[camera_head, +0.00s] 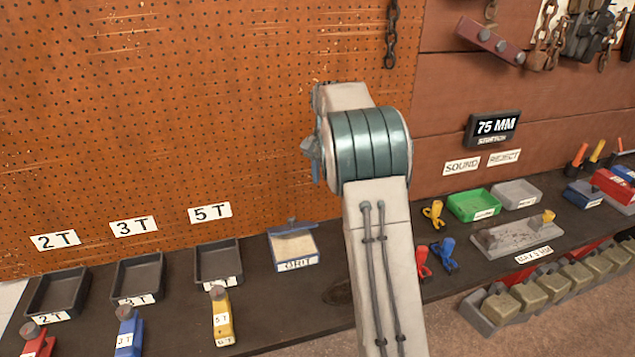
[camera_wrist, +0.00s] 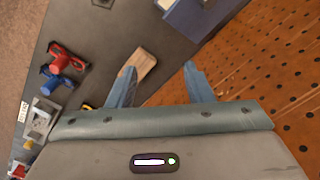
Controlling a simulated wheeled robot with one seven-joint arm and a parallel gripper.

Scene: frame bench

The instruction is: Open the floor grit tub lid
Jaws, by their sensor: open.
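The grit tub (camera_head: 297,264) stands on the dark bench, with a GRIT label on its front and pale grit showing inside. Its blue lid (camera_head: 292,230) appears tilted up along the back edge, with a small knob on top. In the wrist view, part of the blue tub (camera_wrist: 205,16) shows at the top edge, beyond my fingertips. My gripper (camera_wrist: 160,78) is open, with nothing held between its two blue-grey fingers. It is apart from the tub and lid. In the head view my arm hides most of the gripper.
A wooden block (camera_wrist: 146,62) lies on the bench near the left finger. The pegboard (camera_wrist: 270,60) rises close on the right. Red shackles (camera_head: 422,262) and blue shackles (camera_head: 444,256) lie right of my arm. Black trays (camera_head: 138,280) stand left of the tub.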

